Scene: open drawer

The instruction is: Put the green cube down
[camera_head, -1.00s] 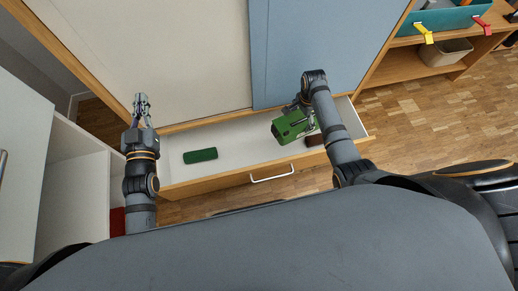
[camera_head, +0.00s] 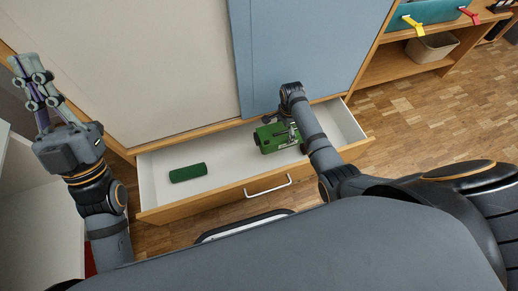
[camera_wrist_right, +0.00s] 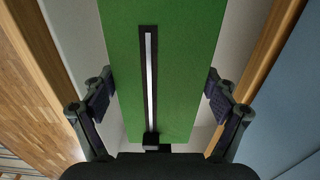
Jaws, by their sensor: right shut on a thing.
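The green cube (camera_head: 277,137) shows as a boxy green block with dark fittings, at the right half of the open drawer. My right gripper (camera_head: 294,133) is shut on it from above. In the right wrist view the green block (camera_wrist_right: 178,75), with a dark-edged pale strip along it, fills the space between the two fingers (camera_wrist_right: 160,105). I cannot tell whether its underside touches the drawer floor. My left gripper (camera_head: 30,72) is empty at the far left, raised beside the cabinet, its two fingers apart.
The open drawer (camera_head: 225,155) has a white floor and wooden front with a pale handle (camera_head: 267,187). A dark green cylinder (camera_head: 188,172) lies in its left half. The drawer floor between cylinder and block is clear. Cabinet doors (camera_head: 310,50) rise behind. A shelf with a bin (camera_head: 432,47) stands right.

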